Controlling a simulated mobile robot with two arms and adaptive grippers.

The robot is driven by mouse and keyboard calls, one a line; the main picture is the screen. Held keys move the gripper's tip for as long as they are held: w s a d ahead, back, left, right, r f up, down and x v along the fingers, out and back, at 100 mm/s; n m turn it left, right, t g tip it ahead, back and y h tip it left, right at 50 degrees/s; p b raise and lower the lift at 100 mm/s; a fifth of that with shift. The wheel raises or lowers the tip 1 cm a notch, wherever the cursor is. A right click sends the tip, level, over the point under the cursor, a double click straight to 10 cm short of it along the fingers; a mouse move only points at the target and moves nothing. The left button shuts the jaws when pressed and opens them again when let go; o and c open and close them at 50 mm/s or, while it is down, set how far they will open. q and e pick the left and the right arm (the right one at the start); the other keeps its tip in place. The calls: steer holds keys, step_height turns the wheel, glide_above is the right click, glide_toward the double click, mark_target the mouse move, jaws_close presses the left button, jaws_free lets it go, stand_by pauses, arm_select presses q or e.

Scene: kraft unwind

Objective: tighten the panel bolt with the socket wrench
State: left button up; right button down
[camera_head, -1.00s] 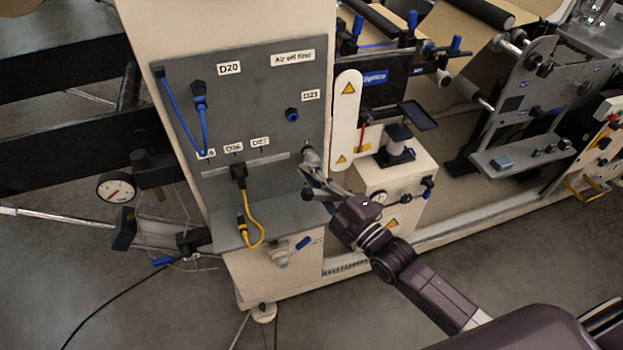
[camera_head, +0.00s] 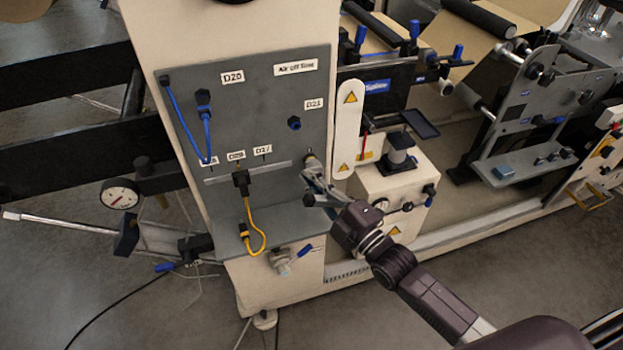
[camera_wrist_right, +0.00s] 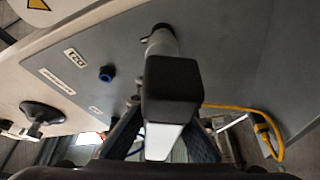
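The grey panel (camera_head: 265,100) stands upright on the cream machine frame. My right gripper (camera_head: 322,193) is in front of its lower right part. In the wrist view my right gripper (camera_wrist_right: 163,140) has a finger on each side of the socket wrench, shut on it. The wrench (camera_wrist_right: 172,88) shows as a black block with a silver cylindrical end pointing at the panel. In the head view the silver end of the wrench (camera_head: 312,163) is at the panel's right edge. The panel bolt is not visible; the wrench may cover it. My left gripper is not in view.
A blue fitting (camera_head: 294,123) sits above the wrench. A yellow cable (camera_head: 260,235) and blue cable (camera_head: 187,130) hang on the panel to the left.

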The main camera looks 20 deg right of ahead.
steer(key=shift+w, duration=0.65)
stand_by(1.3)
steer(key=m, duration=0.1)
steer(key=m+t+b, duration=0.1)
steer(key=shift+d+r+m, duration=0.1)
steer(key=shift+r+m, duration=0.15)
steer(key=shift+m, duration=0.05)
